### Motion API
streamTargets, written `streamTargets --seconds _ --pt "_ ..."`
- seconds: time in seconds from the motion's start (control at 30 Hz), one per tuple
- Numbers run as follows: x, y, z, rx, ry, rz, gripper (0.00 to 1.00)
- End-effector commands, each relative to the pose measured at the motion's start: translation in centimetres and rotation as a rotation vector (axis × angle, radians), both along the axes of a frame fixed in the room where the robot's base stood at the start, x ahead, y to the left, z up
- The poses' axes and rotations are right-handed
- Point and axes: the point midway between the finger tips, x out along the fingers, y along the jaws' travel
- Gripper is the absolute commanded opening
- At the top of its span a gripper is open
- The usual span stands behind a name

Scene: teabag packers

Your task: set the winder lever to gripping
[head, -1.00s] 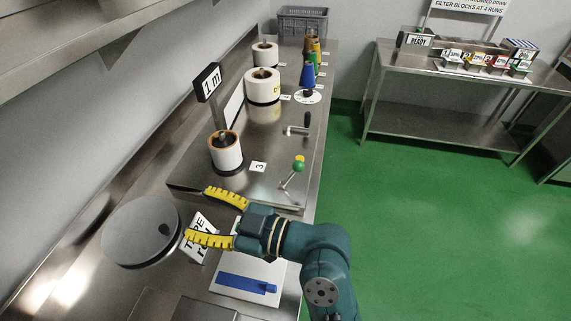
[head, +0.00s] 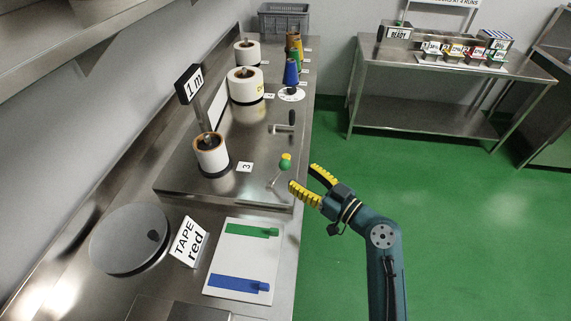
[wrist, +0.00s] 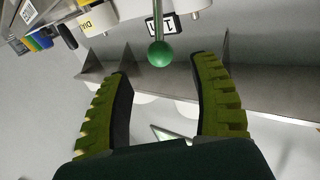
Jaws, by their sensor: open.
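I cannot read any lever position marks.
A black-handled crank (head: 285,127) stands behind the lever. A tape roll (head: 211,157) and a "3" card (head: 245,167) lie to the left. The white board with green and blue strips (head: 241,256) is in front. The green floor to the right is free.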

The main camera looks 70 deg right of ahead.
Motion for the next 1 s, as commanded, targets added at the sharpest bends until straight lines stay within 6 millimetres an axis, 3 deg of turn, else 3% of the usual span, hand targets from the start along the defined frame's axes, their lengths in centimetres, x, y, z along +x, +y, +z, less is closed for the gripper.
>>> streamTargets --seconds 0.1,0.3,0.67,0.9,1.0 --pt "2.8 -0.9 0.1 0.0 0.0 0.005 0.62" --pt "5.6 -1.9 0.0 0.0 0.0 0.002 0.62" --pt "6.1 -2.2 0.0 0.0 0.0 0.0 0.61" --pt "6.1 -2.2 0.0 0.0 0.0 0.0 0.15" --pt "6.1 -2.2 0.0 0.0 0.0 0.0 0.0"
